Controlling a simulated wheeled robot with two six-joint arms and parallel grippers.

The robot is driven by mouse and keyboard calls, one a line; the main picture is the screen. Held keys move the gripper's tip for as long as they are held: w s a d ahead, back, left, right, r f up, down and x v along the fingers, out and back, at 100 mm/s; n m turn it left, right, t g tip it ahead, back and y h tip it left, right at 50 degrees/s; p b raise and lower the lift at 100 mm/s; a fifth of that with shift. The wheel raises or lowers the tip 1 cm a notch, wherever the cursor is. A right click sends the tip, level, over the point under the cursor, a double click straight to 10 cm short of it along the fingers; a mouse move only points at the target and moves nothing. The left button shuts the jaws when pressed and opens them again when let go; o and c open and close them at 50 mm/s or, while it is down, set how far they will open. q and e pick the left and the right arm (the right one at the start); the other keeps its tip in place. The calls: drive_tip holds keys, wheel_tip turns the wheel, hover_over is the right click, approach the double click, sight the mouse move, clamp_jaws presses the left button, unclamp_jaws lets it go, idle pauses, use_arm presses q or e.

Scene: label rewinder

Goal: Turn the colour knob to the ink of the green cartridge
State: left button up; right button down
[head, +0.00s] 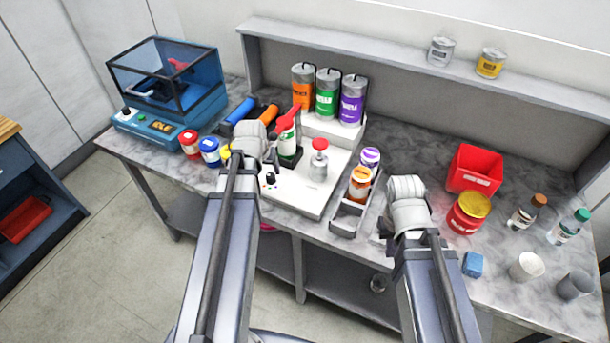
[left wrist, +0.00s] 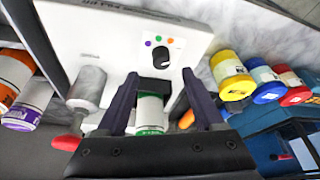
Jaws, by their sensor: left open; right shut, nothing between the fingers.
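The white machine (head: 302,188) stands mid-table. Its black colour knob (left wrist: 160,57) shows in the left wrist view, on the front panel beside several coloured dots; its pointer is too small to read surely. In the head view the knob (head: 270,180) is just below my left gripper (head: 272,158). A white cartridge with a green label (head: 288,150) is in the machine under a red lever; it also shows between my left fingers in the left wrist view (left wrist: 150,112). My left gripper (left wrist: 159,76) is open, its tips short of the knob. My right gripper (head: 386,224) is shut and empty, partly hidden by its wrist.
Orange, green (head: 327,94) and purple cans stand behind the machine. A grey tray (head: 345,222) with orange and purple cartridges is to its right. Red, blue and yellow jars stand left. A red bin (head: 474,170) and several containers are on the right.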

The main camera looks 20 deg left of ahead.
sight(270, 175)
use_arm(q)
drive_tip(key=b+x, duration=0.5)
drive_tip(key=w+b+x, duration=0.1)
drive_tip(key=b+x, duration=0.1)
drive_tip(key=x, duration=0.1)
drive_tip(key=shift+a+r, duration=0.15)
drive_tip(key=shift+r, duration=0.05)
use_arm(e)
drive_tip(key=f, duration=0.2)
drive_tip(key=d+f, duration=0.1)
drive_tip(key=f, duration=0.4)
drive_tip(key=shift+s+d, duration=0.1)
drive_tip(key=shift+d, duration=0.05)
use_arm(q)
drive_tip(key=shift+r, duration=0.1)
clamp_jaws()
